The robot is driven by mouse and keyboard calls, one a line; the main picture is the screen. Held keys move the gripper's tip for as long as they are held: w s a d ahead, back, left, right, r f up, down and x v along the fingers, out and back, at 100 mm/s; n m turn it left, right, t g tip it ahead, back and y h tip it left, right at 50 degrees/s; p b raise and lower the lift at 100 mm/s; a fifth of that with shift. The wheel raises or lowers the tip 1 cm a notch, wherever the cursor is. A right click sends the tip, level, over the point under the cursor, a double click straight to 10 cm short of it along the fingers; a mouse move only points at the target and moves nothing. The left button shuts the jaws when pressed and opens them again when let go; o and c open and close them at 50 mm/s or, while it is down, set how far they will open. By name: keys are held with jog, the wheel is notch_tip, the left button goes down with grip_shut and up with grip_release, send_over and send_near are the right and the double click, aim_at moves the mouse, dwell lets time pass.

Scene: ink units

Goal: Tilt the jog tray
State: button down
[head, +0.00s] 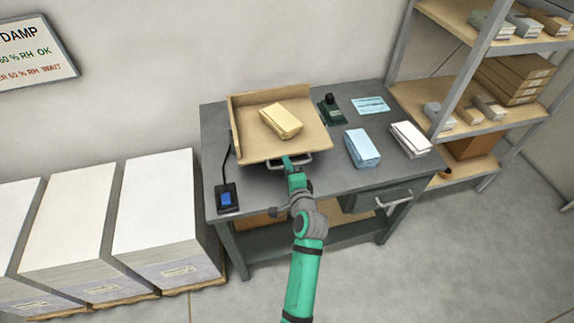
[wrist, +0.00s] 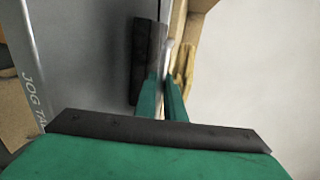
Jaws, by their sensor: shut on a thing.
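The tan jog tray (head: 250,142) sits on the grey bench, with raised walls at its left and back. A stack of yellow paper (head: 282,119) lies on its floor, askew to the walls. The metal handle (head: 305,158) is on the tray's front edge. My gripper (head: 287,162) is shut on this handle from the front. The wrist view shows my green fingers (wrist: 164,92) close together around the bar, partly hiding it. The yellow stack shows past them (wrist: 185,68). I cannot tell for sure how far the tray is tilted.
On the grey bench (head: 270,190) lie a blue stack (head: 362,147), a white stack (head: 410,139), a dark green device (head: 331,111), a blue card (head: 370,105) and a switch box (head: 228,197). Shelving (head: 450,115) stands at right, tall paper piles (head: 160,215) at left.

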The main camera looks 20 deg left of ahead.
jog(key=r, duration=0.5)
jog(key=shift+w+a, duration=0.25)
jog(key=shift+w, duration=0.15)
jog(key=c, duration=2)
grip_release()
jog(key=shift+o, duration=0.8)
jog(key=shift+f, duration=0.1)
jog(key=shift+s+d, duration=0.15)
jog(key=shift+s, duration=0.05)
jog(key=v, duration=1)
jog(key=shift+s+d, duration=0.1)
jog(key=shift+s, duration=0.05)
